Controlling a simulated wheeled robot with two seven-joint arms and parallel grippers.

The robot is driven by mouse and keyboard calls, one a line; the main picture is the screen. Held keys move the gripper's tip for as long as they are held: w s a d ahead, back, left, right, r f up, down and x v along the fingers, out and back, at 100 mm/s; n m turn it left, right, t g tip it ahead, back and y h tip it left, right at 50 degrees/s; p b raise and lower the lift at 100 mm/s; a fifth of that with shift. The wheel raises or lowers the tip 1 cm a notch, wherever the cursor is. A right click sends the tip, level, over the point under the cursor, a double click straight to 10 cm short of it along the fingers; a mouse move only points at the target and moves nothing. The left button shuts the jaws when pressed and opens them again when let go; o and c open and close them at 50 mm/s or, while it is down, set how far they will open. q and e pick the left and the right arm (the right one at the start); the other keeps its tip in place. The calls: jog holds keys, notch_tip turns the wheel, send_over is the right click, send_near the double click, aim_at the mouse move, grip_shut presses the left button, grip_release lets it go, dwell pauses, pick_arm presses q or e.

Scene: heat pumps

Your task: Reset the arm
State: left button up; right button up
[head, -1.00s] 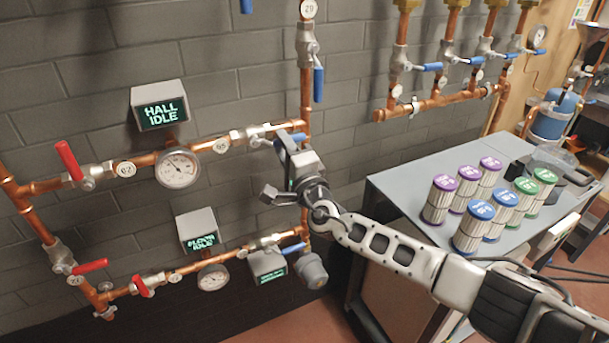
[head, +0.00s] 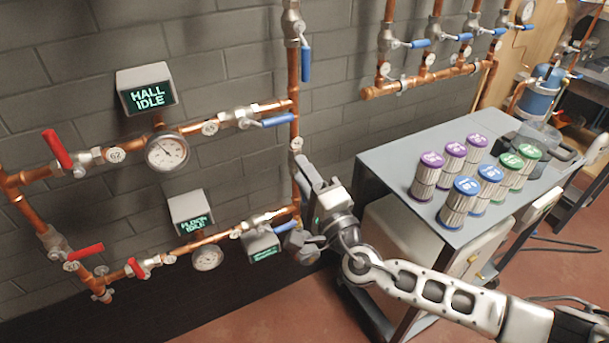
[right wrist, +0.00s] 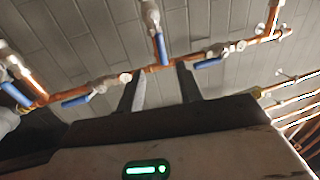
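My right gripper (head: 305,195) is in front of the wall piping, beside the vertical copper pipe, between the upper and lower pipe runs. In the right wrist view its two fingers (right wrist: 162,85) stand apart with nothing between them, so it is open and empty. My right arm reaches in from the lower right, past the cart's front. The upper blue valve handle (head: 278,120) is clear of the gripper and lies roughly along its pipe. The lower blue handle (head: 286,226) is close to the gripper and partly hidden. My left gripper is not in view.
A grey cart (head: 400,165) on the right carries several filter cartridges with purple, blue and green lids. The HALL IDLE display (head: 148,97), a gauge (head: 167,153) and red valve handles (head: 56,149) are on the left. Open floor (head: 270,325) shows below.

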jog(key=s+d+f+m+g+h, duration=0.15)
jog(key=s+f+m, duration=0.35)
jog(key=m, duration=0.9)
jog(key=s+d+f+m+g+h, duration=0.1)
jog(key=s+f+m+g+h, duration=0.25)
jog(key=f+m, duration=0.7)
jog(key=s+d+f+m+g, duration=0.1)
jog(key=s+m, duration=0.4)
jog(key=m, duration=0.5)
jog(key=s+d+f+m+g, duration=0.1)
jog(key=s+d+m, duration=0.3)
jog(key=m, duration=0.7)
jog(key=s+d+f+m+g, duration=0.1)
jog(key=s+d+f+m, duration=0.2)
jog(key=s+m, duration=0.3)
jog(key=m, duration=0.4)
jog(key=shift+f+m, duration=0.2)
jog(key=shift+m, duration=0.15)
